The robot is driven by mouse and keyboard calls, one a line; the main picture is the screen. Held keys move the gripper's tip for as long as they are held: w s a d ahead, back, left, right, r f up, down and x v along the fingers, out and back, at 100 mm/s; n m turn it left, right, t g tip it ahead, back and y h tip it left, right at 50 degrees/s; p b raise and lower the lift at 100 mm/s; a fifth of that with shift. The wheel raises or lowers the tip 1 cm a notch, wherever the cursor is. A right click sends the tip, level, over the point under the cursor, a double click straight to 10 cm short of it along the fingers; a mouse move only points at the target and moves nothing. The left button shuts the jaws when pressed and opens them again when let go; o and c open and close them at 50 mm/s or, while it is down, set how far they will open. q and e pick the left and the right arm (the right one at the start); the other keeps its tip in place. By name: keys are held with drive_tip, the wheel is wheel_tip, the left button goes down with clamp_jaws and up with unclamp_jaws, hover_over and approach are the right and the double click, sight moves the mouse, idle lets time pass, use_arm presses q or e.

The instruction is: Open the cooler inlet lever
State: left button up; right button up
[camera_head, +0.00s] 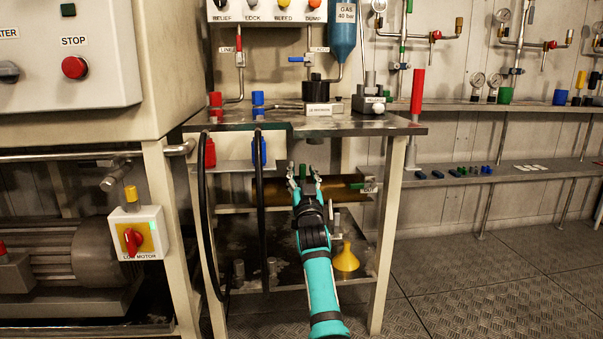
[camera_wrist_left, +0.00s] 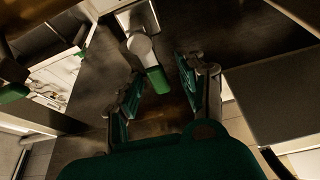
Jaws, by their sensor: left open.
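In the head view only a small green patch (camera_head: 302,170) shows between the fingertips. My left gripper (camera_head: 304,179) is open in front of the cooler's left part. In the wrist view its fingers (camera_wrist_left: 160,76) stand on either side of the lever's green end, with gaps visible. My right gripper is out of view.
The bench top (camera_head: 400,126) overhangs the cooler. Two black hoses (camera_head: 263,220) hang to the left of my arm. A yellow funnel (camera_head: 346,258) stands on the lower shelf, right of my arm. The floor to the right is clear.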

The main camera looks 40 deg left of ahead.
use_arm(q)
drive_tip(key=v, duration=0.6)
drive_tip(key=shift+s+d, duration=0.2)
drive_tip(key=shift+s, duration=0.05)
drive_tip(key=shift+f, duration=0.15)
